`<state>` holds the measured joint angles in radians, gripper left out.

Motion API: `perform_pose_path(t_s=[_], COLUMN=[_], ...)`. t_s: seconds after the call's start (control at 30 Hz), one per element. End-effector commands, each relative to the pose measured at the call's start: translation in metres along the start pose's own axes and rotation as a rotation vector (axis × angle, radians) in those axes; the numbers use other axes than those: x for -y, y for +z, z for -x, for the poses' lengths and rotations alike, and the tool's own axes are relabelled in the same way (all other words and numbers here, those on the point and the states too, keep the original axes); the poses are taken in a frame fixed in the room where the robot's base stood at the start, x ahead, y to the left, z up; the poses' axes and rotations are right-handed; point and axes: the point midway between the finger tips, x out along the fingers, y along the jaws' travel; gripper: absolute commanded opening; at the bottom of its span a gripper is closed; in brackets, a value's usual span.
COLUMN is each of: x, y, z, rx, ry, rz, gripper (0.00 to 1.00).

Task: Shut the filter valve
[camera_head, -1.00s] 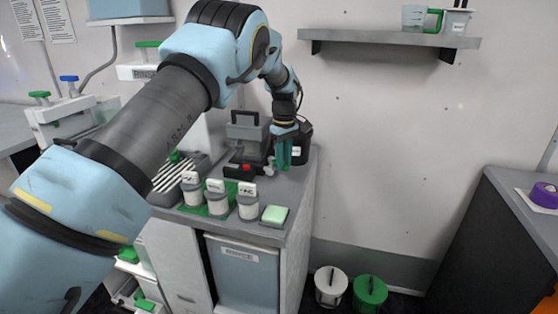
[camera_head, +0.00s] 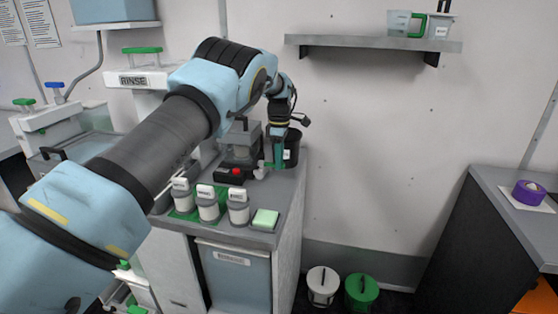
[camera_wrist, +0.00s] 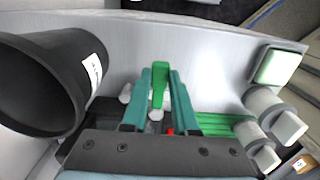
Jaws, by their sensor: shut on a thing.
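The filter valve's green lever (camera_wrist: 160,84) stands between the two teal fingers of my gripper (camera_wrist: 160,90) in the wrist view. The fingers are shut on it. Pale valve fittings (camera_wrist: 155,114) show just below and beside the lever. In the head view my gripper (camera_head: 275,153) points down at the back right of the counter, by the pale valve piece (camera_head: 261,172) and the grey filter unit (camera_head: 240,140). The fingers largely hide the lever there.
A black container (camera_head: 292,150) stands close to the right of my gripper; it looms at left in the wrist view (camera_wrist: 45,85). Several white-capped jars (camera_head: 208,205) and a green-topped block (camera_head: 265,218) line the counter's front. Two bins (camera_head: 323,285) stand on the floor.

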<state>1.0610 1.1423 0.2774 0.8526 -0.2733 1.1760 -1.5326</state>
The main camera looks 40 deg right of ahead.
Motion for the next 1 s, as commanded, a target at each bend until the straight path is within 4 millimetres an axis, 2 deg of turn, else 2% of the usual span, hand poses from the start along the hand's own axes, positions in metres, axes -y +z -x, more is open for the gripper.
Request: perform_pose_path(t_s=[0.4, 0.43, 0.67, 1.0], x=[-0.0019, -0.0019, -0.0011, -0.0011], y=[-0.0023, -0.0023, -0.0013, -0.0006], z=[0.0019, 0.0019, 0.0009, 0.0039], rx=[-0.002, -0.002, -0.001, 0.000], ry=[0.006, 0.006, 0.003, 0.003], rz=[0.010, 0.010, 0.008, 0.007], gripper=[0.00, 0.30, 0.56, 0.57])
